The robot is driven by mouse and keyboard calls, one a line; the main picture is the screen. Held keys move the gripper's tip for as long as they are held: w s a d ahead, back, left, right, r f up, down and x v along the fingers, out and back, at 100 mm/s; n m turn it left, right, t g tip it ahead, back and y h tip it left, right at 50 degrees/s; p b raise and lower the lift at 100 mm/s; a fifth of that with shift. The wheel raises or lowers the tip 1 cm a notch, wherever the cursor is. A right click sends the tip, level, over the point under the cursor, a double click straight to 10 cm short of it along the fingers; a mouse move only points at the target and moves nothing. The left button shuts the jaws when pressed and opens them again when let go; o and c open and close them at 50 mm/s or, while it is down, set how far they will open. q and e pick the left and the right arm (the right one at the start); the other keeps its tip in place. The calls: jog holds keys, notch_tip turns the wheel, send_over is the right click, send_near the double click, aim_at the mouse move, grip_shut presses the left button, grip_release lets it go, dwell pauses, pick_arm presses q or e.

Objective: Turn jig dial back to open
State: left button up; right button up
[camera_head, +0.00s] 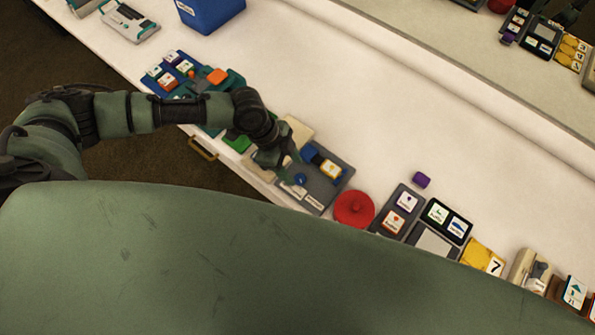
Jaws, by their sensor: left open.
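A grey jig board (322,196) lies on the white counter near its front edge. A small blue dial (300,179) sits on its near left part. A blue block with a yellow and white card (329,168) sits on the board's far side. My left arm reaches in from the left, and my left gripper (290,174) is open, low over the board's left side at the dial. The wrist hides part of the board's left edge. I cannot tell whether the fingers touch the dial, or which way it is turned. My right gripper is not in view.
A red round knob (353,209) stands just right of the board. A blue tray with cards (168,75) and a blue bin (212,12) are further left. The counter behind the board is clear.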

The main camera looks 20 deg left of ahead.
aim_at(299, 177)
pick_arm(q)
jog(key=shift+x, duration=2.15)
jog(key=shift+r, duration=0.1)
grip_shut()
